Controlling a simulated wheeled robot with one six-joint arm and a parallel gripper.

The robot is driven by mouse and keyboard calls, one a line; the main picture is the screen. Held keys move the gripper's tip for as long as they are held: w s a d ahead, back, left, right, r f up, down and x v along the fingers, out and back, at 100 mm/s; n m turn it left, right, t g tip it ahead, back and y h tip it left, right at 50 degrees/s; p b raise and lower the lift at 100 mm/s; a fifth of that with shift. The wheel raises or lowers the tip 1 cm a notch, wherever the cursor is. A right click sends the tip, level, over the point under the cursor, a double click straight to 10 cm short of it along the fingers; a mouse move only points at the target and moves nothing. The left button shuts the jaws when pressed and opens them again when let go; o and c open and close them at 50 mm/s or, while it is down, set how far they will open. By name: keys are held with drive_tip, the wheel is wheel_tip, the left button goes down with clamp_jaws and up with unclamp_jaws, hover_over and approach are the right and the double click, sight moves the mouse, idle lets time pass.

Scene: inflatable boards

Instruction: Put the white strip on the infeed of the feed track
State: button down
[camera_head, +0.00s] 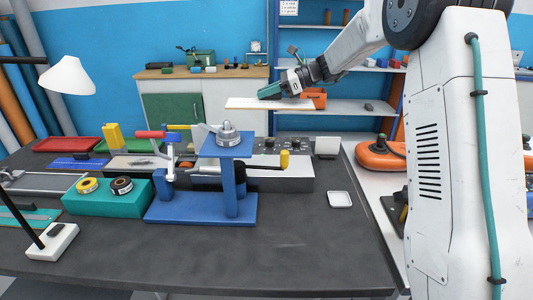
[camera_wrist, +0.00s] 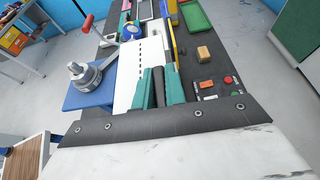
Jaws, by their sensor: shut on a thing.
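My gripper (camera_head: 268,92) is raised at the back of the workbench in the head view, its teal fingers pointing left. It is shut on the white strip (camera_head: 242,102), which is held nearly level in the air above the bench. In the wrist view the teal fingers (camera_wrist: 159,88) are close together, and a long white piece with a row of dark slots (camera_wrist: 143,60), apparently the strip, runs up beside them. A grey machine body (camera_head: 303,181) stands below, behind the blue stand. I cannot tell which part is the infeed of the feed track.
A blue stand (camera_head: 240,207) with a silver clamp (camera_head: 228,134) stands at mid-bench. A teal block (camera_head: 100,203) with tape rolls and a small white tray (camera_head: 340,200) lie nearby. The bench front is clear.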

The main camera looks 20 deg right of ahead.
sight(267, 160)
wheel_tip(267, 160, down, 21)
drive_tip(key=shift+f, duration=0.2)
idle(0.3)
drive_tip(key=c, duration=1.5)
unclamp_jaws()
drive_tip(key=shift+f, duration=0.1)
drive_tip(key=shift+o, duration=0.2)
